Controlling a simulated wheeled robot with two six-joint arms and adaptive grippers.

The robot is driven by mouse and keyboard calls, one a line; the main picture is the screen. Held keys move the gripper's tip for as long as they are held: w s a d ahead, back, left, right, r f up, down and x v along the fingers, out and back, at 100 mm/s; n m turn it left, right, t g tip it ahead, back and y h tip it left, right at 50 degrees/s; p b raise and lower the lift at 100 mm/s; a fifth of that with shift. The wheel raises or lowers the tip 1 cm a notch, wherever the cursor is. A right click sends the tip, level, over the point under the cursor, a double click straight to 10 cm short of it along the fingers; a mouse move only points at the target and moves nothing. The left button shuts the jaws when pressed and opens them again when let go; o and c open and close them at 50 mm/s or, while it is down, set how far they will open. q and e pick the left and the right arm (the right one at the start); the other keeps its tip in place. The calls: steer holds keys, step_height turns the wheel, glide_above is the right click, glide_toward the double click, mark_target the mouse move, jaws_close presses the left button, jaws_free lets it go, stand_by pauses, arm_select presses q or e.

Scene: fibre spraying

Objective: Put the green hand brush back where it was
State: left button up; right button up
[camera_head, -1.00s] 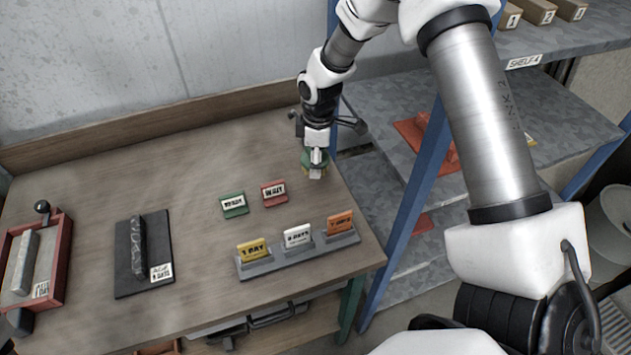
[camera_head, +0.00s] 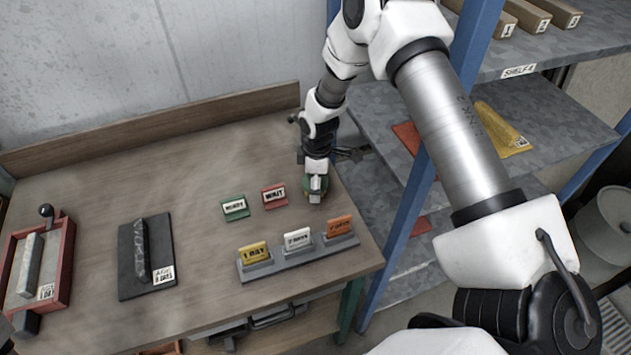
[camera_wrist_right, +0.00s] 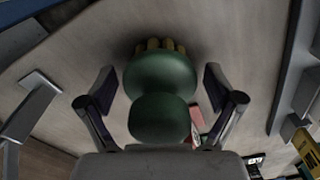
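The green hand brush (camera_head: 309,186) is at the right end of the wooden table (camera_head: 180,165), right of the red sign. In the right wrist view the brush (camera_wrist_right: 162,85) shows its rounded green body, with yellow bristles at the far edge. My right gripper (camera_head: 316,194) is over it. In the right wrist view its two fingers (camera_wrist_right: 160,92) are spread on either side of the brush, with a visible gap on both sides. The brush appears to rest on the tabletop.
A grey holder (camera_head: 300,260) with yellow, white and orange cards is nearer the front. A black plate (camera_head: 135,285) and a red tray (camera_head: 65,265) lie left. A blue rack post (camera_head: 400,205) stands right.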

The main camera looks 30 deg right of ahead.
steer(key=shift+r, duration=0.1)
steer(key=r+p, duration=0.3)
steer(key=r, duration=0.1)
steer(key=r+p, duration=0.3)
steer(key=r, duration=0.1)
steer(key=r+p, duration=0.3)
steer(key=r, duration=0.1)
steer(key=shift+s+d+r+p, duration=0.15)
steer(key=shift+s+r+p, duration=0.1)
steer(key=shift+p, duration=0.15)
steer(key=shift+f, duration=0.15)
steer(key=shift+w, duration=0.1)
